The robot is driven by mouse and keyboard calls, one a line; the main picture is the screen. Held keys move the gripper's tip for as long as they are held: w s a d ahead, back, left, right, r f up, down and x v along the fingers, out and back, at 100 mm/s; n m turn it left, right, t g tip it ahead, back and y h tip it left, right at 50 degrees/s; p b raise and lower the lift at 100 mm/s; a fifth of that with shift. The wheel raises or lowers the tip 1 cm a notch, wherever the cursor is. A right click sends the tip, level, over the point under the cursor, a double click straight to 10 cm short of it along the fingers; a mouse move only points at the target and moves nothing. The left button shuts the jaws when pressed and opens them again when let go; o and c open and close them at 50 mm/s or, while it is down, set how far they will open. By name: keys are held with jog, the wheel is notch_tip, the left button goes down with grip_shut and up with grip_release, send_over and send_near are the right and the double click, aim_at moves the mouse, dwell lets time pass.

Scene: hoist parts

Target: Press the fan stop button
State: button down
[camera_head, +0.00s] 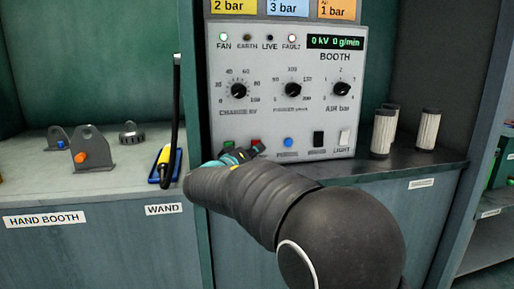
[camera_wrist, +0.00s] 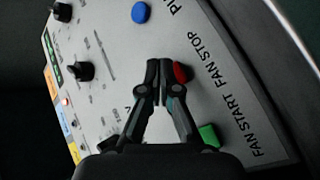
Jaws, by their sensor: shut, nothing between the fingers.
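The booth control panel (camera_head: 265,80) stands upright, with a row of buttons along its lower edge. In the wrist view the red button (camera_wrist: 182,72) sits by the FAN STOP label, and the green button (camera_wrist: 209,134) by FAN START. My gripper (camera_wrist: 158,72) is shut and empty, with its fingertips just left of the red button in that view. I cannot tell whether they touch the panel. In the head view my gripper (camera_head: 246,152) is at the panel's lower left, partly hidden by my arm, with red (camera_head: 256,143) showing beside it.
A blue button (camera_head: 288,142), a black switch (camera_head: 318,139) and a white light switch (camera_head: 344,137) lie right of my gripper. A wand (camera_head: 168,155) stands in a blue holder to the left. Pale cylindrical filters (camera_head: 428,130) stand on the right shelf. The FAN lamp (camera_head: 223,37) looks lit.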

jog(key=shift+w+a+b, duration=0.2)
jog(key=shift+w+b, duration=0.15)
jog(key=shift+w, duration=0.25)
dwell(0.8)
jog(key=shift+s+d+b, duration=0.1)
jog(key=shift+s+b, duration=0.1)
jog(key=shift+b, duration=0.15)
jog(key=shift+s+d+f+b, duration=0.1)
jog(key=shift+s+b, duration=0.2)
jog(key=shift+b, duration=0.15)
jog(key=shift+s, duration=0.3)
jog(key=shift+b, duration=0.3)
jog(key=shift+s+d+f+b, duration=0.1)
jog(key=shift+s+d+b, duration=0.2)
jog(key=shift+s+b, duration=0.7)
jog(key=shift+s+d+b, duration=0.3)
jog(key=shift+s+b, duration=0.65)
jog(key=shift+b, duration=0.05)
jog(key=shift+s+d+r, duration=0.15)
jog(key=shift+s+r, duration=0.05)
jog(key=shift+s, duration=0.25)
